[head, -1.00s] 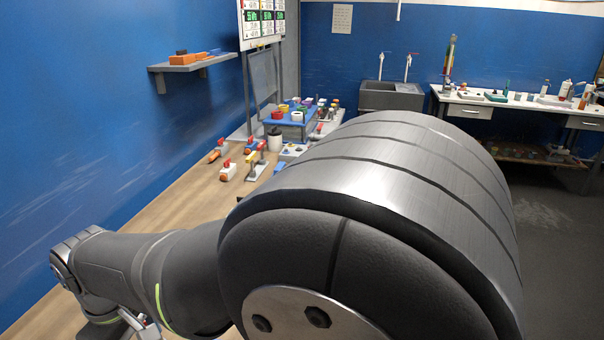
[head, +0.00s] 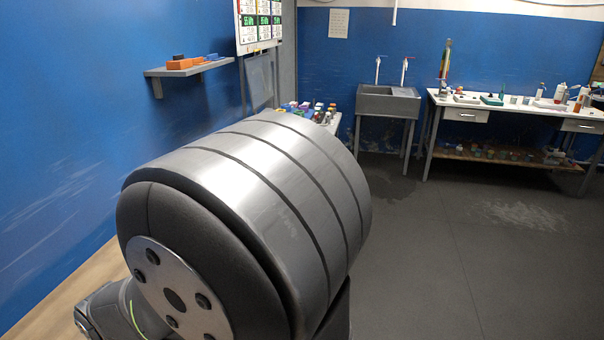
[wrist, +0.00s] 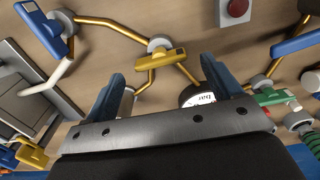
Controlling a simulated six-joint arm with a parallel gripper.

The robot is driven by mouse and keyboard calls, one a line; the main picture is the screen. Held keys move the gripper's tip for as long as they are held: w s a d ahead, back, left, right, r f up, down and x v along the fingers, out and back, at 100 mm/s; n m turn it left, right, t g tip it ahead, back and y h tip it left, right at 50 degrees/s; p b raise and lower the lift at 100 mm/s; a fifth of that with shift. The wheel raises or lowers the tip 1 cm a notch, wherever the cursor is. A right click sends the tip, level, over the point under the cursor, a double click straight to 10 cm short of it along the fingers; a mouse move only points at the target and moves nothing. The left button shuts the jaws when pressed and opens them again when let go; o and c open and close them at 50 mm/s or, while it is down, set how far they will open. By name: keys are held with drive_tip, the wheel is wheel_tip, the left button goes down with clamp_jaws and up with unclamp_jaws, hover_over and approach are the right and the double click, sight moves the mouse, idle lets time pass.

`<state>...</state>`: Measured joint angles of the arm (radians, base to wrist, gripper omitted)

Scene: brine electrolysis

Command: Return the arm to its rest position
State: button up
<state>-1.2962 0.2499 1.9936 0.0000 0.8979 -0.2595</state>
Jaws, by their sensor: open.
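My gripper (wrist: 164,80) shows in the wrist view, with its two blue fingers apart and no object held between them. Behind the fingers are gold pipes (wrist: 186,70) with a yellow-handled valve (wrist: 160,60) and a round white dial (wrist: 197,97), seen over a wooden surface (wrist: 110,50). In the head view the gripper is out of sight. A large grey joint of my arm fills the lower left and hides most of the bench (head: 75,285).
The wrist view also shows a red button (wrist: 237,8), a blue-handled valve (wrist: 42,28) and a green valve (wrist: 272,97). In the head view, a wall shelf (head: 190,67) is at left, a sink (head: 388,102) and white table (head: 500,108) at back. The floor (head: 450,240) at right is clear.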

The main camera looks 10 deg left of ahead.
wheel_tip(320, 180, down, 3)
drive_tip(key=shift+f, duration=0.1)
drive_tip(key=shift+r+n, duration=0.2)
drive_tip(key=shift+n, duration=0.3)
wheel_tip(320, 180, up, 17)
wheel_tip(320, 180, down, 16)
drive_tip(key=m, duration=0.7)
drive_tip(key=shift+m, duration=0.3)
drive_tip(key=shift+f+m, duration=0.3)
drive_tip(key=shift+f, duration=0.2)
